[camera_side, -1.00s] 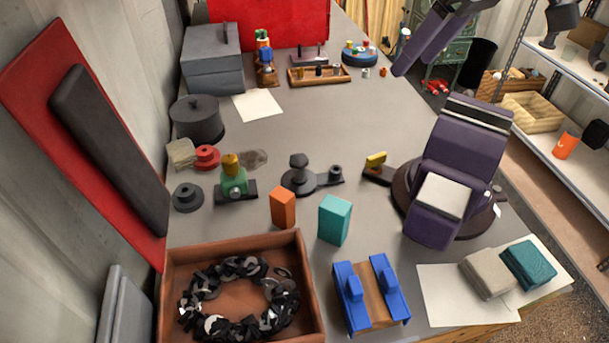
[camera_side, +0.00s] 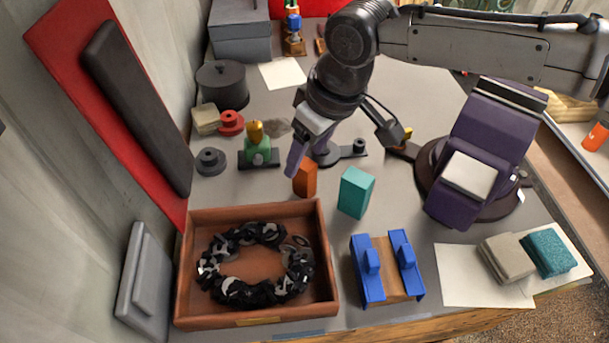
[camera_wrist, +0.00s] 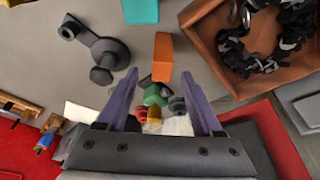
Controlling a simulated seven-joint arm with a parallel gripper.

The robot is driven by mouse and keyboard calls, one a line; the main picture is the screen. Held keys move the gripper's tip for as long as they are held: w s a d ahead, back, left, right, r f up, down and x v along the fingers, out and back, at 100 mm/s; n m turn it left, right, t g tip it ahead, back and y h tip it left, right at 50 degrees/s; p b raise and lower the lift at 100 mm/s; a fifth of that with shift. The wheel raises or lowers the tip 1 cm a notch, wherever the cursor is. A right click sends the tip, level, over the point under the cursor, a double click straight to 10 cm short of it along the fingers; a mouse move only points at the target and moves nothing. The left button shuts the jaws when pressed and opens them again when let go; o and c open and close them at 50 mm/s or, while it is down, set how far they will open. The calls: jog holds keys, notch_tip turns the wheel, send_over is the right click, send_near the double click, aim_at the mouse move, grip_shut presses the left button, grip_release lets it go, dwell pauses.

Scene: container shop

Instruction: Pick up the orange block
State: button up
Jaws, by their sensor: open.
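The orange block (camera_side: 306,182) stands upright on the grey table, just behind the wooden box and left of the teal block (camera_side: 356,192). In the side view my gripper (camera_side: 293,168) hangs over it, and a purple finger hides part of its top and left side. In the wrist view the orange block (camera_wrist: 162,58) lies ahead of my two purple fingers (camera_wrist: 163,88), roughly centred between them. The fingers are spread apart with nothing held between them. I cannot tell from these views whether a finger touches the block.
A wooden box (camera_side: 185,265) holding a dark chain ring stands in front. A green piece with a yellow top (camera_side: 257,150) is left of the gripper. A dark grey fixture (camera_wrist: 108,52) is close behind. A blue stand (camera_side: 368,275) sits front right, beside bare table.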

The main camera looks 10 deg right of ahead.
aim_at(304, 162)
jog(key=shift+s+x, duration=0.15)
jog(key=shift+x, duration=1.3)
jog(key=shift+s+x, duration=0.1)
jog(key=shift+x, duration=1.35)
jog(key=shift+f, duration=0.1)
jog(key=shift+c, duration=0.3)
grip_shut()
jog(key=shift+r, duration=0.3)
